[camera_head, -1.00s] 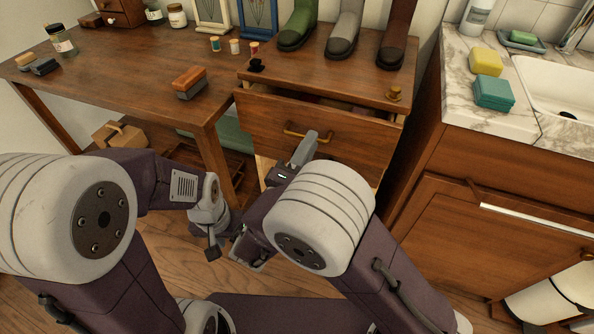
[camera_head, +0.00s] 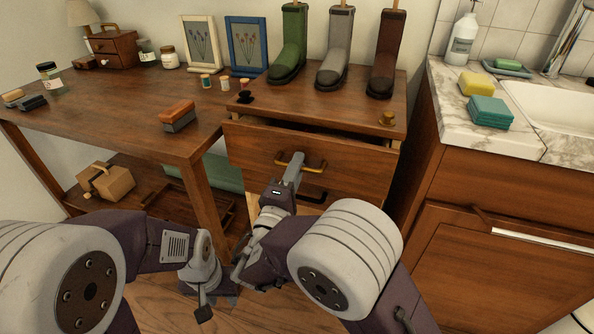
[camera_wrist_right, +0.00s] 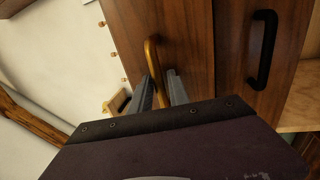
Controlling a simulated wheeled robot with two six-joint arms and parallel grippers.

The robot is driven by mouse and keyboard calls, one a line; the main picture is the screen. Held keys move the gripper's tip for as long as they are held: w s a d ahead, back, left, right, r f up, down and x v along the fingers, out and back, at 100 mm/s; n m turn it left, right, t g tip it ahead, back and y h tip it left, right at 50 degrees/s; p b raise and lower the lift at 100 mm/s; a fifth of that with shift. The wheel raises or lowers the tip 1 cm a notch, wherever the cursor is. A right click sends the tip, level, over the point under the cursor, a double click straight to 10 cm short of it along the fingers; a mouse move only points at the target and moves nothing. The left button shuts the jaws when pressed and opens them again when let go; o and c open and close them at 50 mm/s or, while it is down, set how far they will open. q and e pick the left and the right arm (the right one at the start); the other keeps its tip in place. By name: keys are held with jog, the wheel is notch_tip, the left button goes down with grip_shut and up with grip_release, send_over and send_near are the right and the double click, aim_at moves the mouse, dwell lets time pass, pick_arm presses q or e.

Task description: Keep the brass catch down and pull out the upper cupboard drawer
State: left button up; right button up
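The upper cupboard drawer (camera_head: 245,148) stands slightly out, with a dark gap above its front. Its brass handle (camera_head: 316,166) also shows in the right wrist view (camera_wrist_right: 152,52). A small brass knob, which looks like the catch (camera_head: 387,119), sits on the cupboard top at the right front; nothing touches it. My right gripper (camera_head: 296,160) is at the handle. In the right wrist view its fingers (camera_wrist_right: 163,85) stand apart on either side of the handle bar; firm contact is not clear. My left gripper (camera_head: 203,308) hangs low, away from the cupboard; its fingers are unclear.
A lower black handle (camera_head: 312,197) is just below. A brush (camera_head: 178,115) lies on the table (camera_head: 120,115) at left. The sink counter (camera_head: 450,110) is at right.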

grip_shut()
dwell(1.4)
